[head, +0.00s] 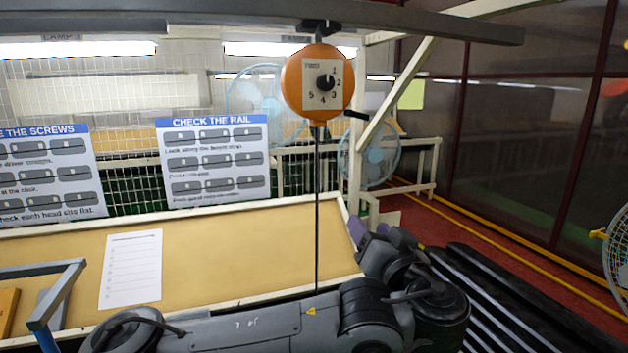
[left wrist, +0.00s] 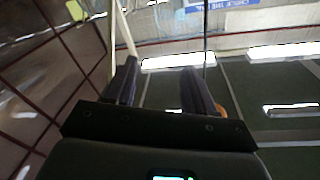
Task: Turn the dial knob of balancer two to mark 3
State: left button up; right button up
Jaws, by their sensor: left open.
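An orange round balancer (head: 291,85) hangs from the overhead rail in the head view. Its white dial plate (head: 311,97) appears to read "TWO" and carries marks 1 to 5. The black dial knob (head: 325,82) sits in the plate's middle; which mark it points at is too small to tell. My left gripper (head: 371,232) is below and right of the balancer, apart from it, with its fingers pointing up. In the left wrist view the left gripper (left wrist: 160,78) is open and empty, with a bit of orange showing behind one finger. My right gripper is not in view.
A dark cord (head: 317,200) hangs from the balancer past the tan bench (head: 240,235). A black lever (head: 355,114) sticks out at the balancer's right. The grey overhead rail (head: 420,22) runs above. Instruction boards (head: 213,160) and fans stand behind. Air around the dial's front looks clear.

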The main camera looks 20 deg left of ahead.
aim_at(327, 84)
pick_arm(q)
jog(key=s+a+r+n+t+y+b, duration=0.15)
jog(key=s+r, duration=0.25)
jog(key=r, duration=0.6)
jog(key=s+r+n+t+y+b, duration=0.15)
jog(key=s+r, duration=0.25)
jog(key=r, duration=0.6)
jog(key=shift+g+y, duration=0.4)
jog(key=shift+g, duration=0.1)
jog(key=p+x, duration=0.4)
jog(key=x, duration=0.5)
jog(key=shift+s+p, duration=0.1)
jog(key=shift+p, duration=0.2)
jog(key=shift+x, duration=0.85)
jog(key=shift+c, duration=0.4)
grip_shut()
jog(key=shift+f, duration=0.1)
